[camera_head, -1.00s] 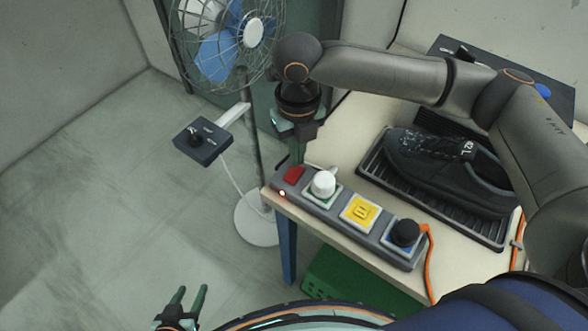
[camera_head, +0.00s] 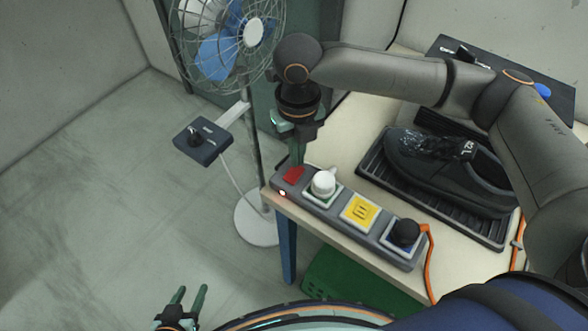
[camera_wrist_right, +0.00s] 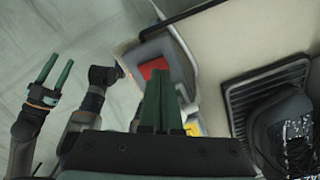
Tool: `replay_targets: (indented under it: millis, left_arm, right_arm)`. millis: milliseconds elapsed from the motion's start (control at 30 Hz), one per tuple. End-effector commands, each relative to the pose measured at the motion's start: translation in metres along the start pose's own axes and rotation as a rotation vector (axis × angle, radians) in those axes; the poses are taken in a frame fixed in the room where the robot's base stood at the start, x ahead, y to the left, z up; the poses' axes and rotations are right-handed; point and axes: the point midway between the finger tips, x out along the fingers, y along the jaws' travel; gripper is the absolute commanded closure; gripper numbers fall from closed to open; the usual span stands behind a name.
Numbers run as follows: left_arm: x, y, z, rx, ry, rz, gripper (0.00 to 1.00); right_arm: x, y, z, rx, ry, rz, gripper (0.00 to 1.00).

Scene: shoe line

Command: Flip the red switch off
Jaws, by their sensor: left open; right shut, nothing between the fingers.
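The red switch (camera_head: 292,175) is on the left end of a grey power strip (camera_head: 335,221) lying along the table's front edge. A small light (camera_head: 282,193) on the strip's front shows nearly white. My right gripper (camera_head: 297,162) is shut and empty, pointing down just behind the switch; contact cannot be told. In the right wrist view the red switch (camera_wrist_right: 153,69) shows partly behind the shut fingers (camera_wrist_right: 161,70). My left gripper (camera_head: 190,291) is open and empty, low over the floor at the bottom left.

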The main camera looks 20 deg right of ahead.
Motion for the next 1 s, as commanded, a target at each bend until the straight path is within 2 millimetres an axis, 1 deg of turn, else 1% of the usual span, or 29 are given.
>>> replay_targets:
  millis: [1000]
  left_arm:
    - [0.003, 0.0, 0.003, 0.0, 0.0, 0.0, 0.5]
  right_arm:
    - [0.016, 0.0, 0.0, -0.001, 0.0, 0.001, 1.0]
